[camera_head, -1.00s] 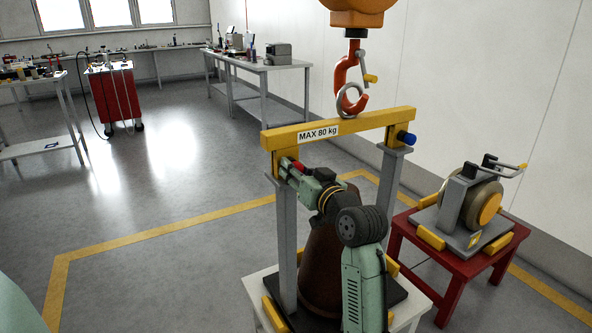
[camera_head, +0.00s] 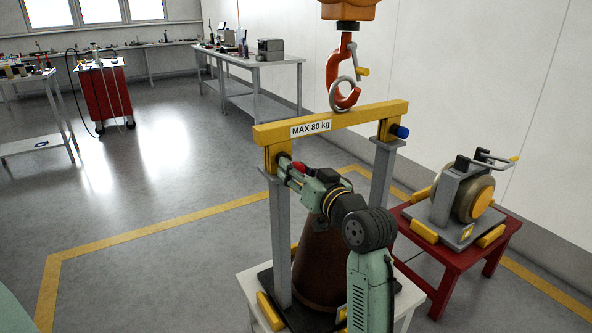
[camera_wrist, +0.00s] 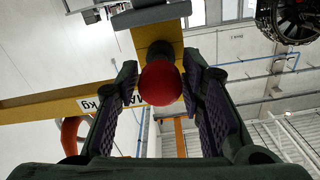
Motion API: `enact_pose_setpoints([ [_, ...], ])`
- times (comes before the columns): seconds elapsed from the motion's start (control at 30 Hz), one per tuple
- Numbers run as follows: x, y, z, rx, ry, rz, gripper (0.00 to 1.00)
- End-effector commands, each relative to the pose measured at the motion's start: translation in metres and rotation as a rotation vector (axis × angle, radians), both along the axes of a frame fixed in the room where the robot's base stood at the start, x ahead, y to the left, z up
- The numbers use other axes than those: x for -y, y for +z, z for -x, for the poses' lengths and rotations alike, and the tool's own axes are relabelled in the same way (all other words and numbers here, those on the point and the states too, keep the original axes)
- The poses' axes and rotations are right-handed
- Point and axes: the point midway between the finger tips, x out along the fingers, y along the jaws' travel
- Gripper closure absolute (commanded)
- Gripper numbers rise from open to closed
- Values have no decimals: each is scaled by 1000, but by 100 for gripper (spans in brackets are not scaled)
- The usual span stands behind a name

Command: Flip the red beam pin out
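The red pin shows as a round red knob (camera_wrist: 160,83) in the wrist view, in front of the yellow beam end. My gripper (camera_wrist: 160,88) is open, with one dark finger on either side of the knob. I cannot tell whether the pads touch it. In the head view, my gripper (camera_head: 284,163) reaches the left end of the yellow lifting beam (camera_head: 345,119), marked MAX 80 kg, at a grey post. A blue knob (camera_head: 402,132) sticks out at the beam's right end.
A red hoist hook (camera_head: 345,95) holds the beam's ring. Below the beam, a brown cone-shaped part (camera_head: 316,265) stands on a white table. A red table (camera_head: 455,262) with a wheel-like unit stands to the right.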

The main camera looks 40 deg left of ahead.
Motion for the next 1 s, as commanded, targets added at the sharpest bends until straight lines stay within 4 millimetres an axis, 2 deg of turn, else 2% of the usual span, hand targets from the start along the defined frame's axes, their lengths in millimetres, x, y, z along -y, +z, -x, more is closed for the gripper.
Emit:
enact_pose_setpoints([
  [0.17, 0, 0, 0, 0, 0, 0, 50],
  [0.43, 0, 0, 0, 0, 0, 0, 50],
  [0.57, 8, 0, 3, 0, -1, 0, 50],
  [1.0, 87, 0, 35, 0, -3, 0, 50],
])
